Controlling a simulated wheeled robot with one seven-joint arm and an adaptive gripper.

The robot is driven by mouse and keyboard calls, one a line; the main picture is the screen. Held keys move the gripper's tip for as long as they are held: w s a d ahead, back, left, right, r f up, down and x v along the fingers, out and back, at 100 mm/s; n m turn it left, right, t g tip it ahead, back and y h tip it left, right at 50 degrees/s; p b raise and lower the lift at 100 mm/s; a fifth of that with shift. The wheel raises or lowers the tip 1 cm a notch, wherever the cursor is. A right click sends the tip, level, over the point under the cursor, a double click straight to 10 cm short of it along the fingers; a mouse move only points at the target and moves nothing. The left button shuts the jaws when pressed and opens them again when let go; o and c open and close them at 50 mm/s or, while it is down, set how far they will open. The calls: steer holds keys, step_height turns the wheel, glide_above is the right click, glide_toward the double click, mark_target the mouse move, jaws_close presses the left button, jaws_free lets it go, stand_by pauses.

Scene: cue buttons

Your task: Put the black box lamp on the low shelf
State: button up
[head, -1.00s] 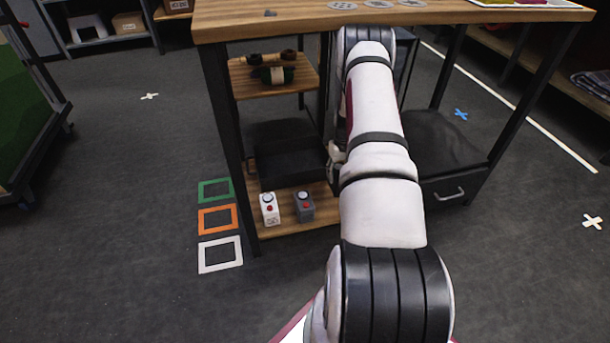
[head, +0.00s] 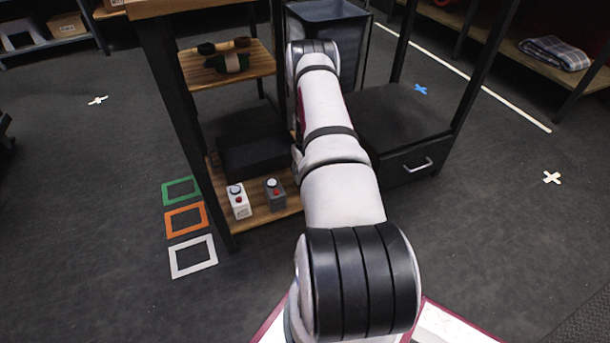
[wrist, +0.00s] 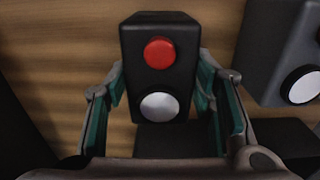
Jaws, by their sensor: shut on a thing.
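The black box lamp (wrist: 160,70), with a red button and a white dome, is between the two fingers of my gripper (wrist: 160,105) in the wrist view. My gripper is shut on it. Wooden board shows behind the box; I cannot tell whether the box touches it. In the head view my arm hides the box and most of the gripper. The low shelf (head: 262,222) is the bottom wooden board of the rack. A white box lamp (head: 238,205) and a grey box lamp (head: 275,195) stand on it. The grey one also shows at the right of the wrist view (wrist: 282,50).
A large black block (head: 252,152) lies behind the lamps. An upper wooden shelf (head: 205,78) holds small items. A black drawer cabinet (head: 405,135) stands to the right, and rack posts stand around. Green, orange and white (head: 193,256) floor frames lie left.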

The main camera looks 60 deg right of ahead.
steer(key=o, duration=1.6)
steer(key=shift+f, duration=0.1)
steer(key=shift+o, duration=0.2)
step_height(320, 180, up, 12)
steer(key=p, duration=0.4)
steer(key=shift+p, duration=0.4)
